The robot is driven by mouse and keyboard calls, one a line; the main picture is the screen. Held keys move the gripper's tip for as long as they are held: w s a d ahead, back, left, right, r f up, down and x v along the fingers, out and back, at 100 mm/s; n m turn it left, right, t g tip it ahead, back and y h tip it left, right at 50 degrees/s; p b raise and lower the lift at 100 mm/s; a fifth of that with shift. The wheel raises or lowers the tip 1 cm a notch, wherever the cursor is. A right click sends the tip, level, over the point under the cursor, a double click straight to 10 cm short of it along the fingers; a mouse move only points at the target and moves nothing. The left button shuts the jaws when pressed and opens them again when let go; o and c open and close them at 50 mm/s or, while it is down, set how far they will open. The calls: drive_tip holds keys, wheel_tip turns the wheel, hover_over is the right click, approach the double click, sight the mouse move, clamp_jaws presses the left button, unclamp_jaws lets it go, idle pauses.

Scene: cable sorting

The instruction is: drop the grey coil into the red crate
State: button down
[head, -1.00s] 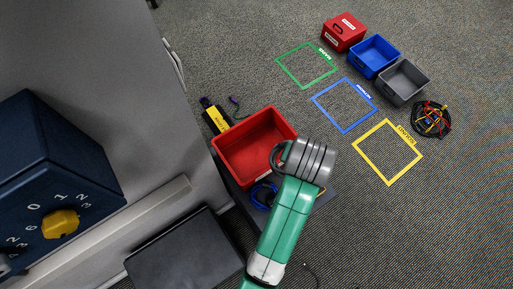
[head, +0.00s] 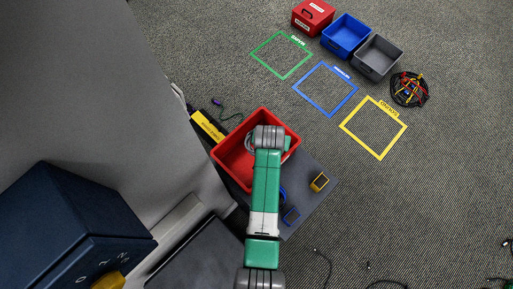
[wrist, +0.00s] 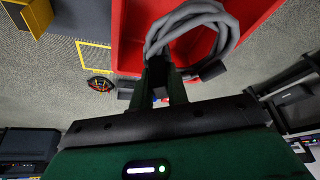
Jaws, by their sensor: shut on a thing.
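The grey coil (wrist: 205,30) hangs in my gripper (wrist: 160,75), which is shut on it in the wrist view. A little of the coil (head: 249,143) shows beside my wrist in the head view. The open red crate (head: 234,166) stands on a dark board, and my wrist is above its right part. In the wrist view the crate's red wall (wrist: 131,35) lies behind the coil. My fingertips are hidden under my arm in the head view. I cannot tell how far the coil is above the crate floor.
A yellow box (head: 208,127) stands left of the crate. At the back are a red box (head: 312,17), blue bin (head: 345,36), grey bin (head: 376,58) and cable bundle (head: 409,90). Taped squares are empty.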

wheel_tip(320, 180, down, 4)
drive_tip(key=b, duration=0.3)
drive_tip(key=shift+f, duration=0.2)
drive_tip(key=shift+r, duration=0.1)
drive_tip(key=c, duration=1.3)
unclamp_jaws()
drive_tip(key=p+v, duration=0.3)
drive_tip(key=v, duration=0.5)
drive_tip(key=shift+w, duration=0.1)
drive_tip(key=shift+r, duration=0.1)
